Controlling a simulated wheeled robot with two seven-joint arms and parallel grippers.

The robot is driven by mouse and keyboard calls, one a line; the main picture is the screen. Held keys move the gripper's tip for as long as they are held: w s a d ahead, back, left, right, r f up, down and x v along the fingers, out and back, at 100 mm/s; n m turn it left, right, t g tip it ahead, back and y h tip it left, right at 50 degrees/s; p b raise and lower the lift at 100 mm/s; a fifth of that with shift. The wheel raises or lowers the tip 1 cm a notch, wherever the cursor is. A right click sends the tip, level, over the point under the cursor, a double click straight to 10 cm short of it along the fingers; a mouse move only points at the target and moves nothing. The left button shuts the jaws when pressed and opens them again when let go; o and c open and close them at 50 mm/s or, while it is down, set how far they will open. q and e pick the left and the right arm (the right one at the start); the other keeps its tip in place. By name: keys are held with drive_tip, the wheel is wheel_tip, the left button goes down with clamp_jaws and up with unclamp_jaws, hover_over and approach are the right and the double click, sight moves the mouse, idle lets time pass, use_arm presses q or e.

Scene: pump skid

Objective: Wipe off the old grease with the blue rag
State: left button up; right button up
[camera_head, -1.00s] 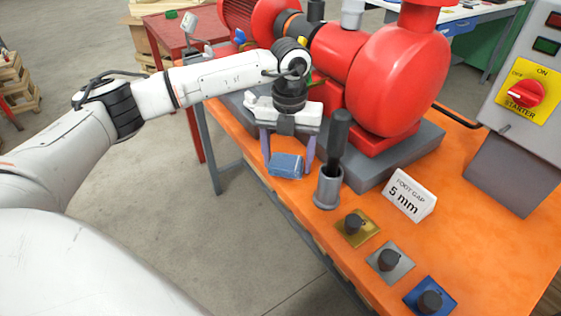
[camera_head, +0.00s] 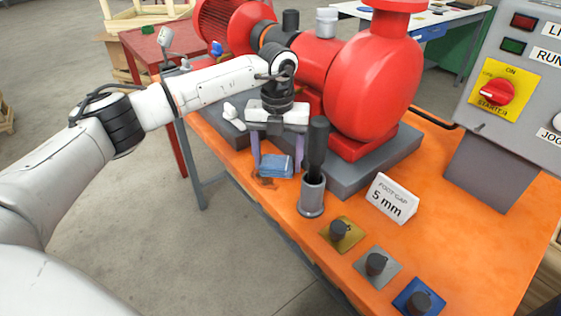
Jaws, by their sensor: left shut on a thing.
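My left gripper (camera_head: 273,160) is shut on the blue rag (camera_head: 277,167), a folded cloth between its two pale purple fingers. It points down at the left edge of the orange bench top (camera_head: 463,228), in front of the pump's grey base. A small dark brown grease smear (camera_head: 264,182) shows on the bench just left of and below the rag. The rag hides part of that area, and I cannot tell whether it touches the bench. My right gripper is not in view.
A grey cup with a black-handled tool (camera_head: 312,195) stands close right of the rag. A "FOOT GAP 5 mm" sign (camera_head: 391,199) and several knobbed plates (camera_head: 342,234) are nearer. The red pump (camera_head: 372,85) and starter box (camera_head: 520,95) stand behind and right.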

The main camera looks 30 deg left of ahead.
sight(262, 163)
use_arm(q)
drive_tip(key=shift+s+a+p, duration=0.45)
drive_tip(key=shift+s, duration=0.35)
drive_tip(key=shift+s+a+f+p, duration=0.1)
drive_tip(key=shift+s+a+p, duration=0.2)
drive_tip(key=shift+s, duration=0.5)
drive_tip(key=shift+s+a+p, duration=0.15)
drive_tip(key=shift+s+a, duration=0.15)
drive_tip(key=shift+s, duration=0.55)
drive_tip(key=shift+s+a+f+p, duration=0.1)
drive_tip(key=shift+s+a+p, duration=0.2)
drive_tip(key=shift+s, duration=0.5)
drive_tip(key=shift+w+a+r, duration=0.1)
drive_tip(key=shift+w+a, duration=0.15)
drive_tip(key=shift+a, duration=0.45)
drive_tip(key=shift+w+a, duration=0.1)
drive_tip(key=shift+w, duration=0.05)
drive_tip(key=shift+w+d+r+b, duration=0.15)
drive_tip(key=shift+w+d, duration=0.2)
drive_tip(key=shift+w, duration=0.45)
drive_tip(key=shift+w+d+r+b, duration=0.15)
drive_tip(key=shift+w+d, duration=0.2)
drive_tip(key=shift+w, duration=0.45)
drive_tip(key=shift+w+d+f+b, duration=0.15)
drive_tip(key=shift+w+d+b, duration=0.15)
drive_tip(key=shift+w, duration=0.5)
drive_tip(key=shift+w+d+f+b, duration=0.15)
drive_tip(key=shift+w+d, duration=0.2)
drive_tip(key=shift+w, duration=0.45)
drive_tip(key=shift+r, duration=0.1)
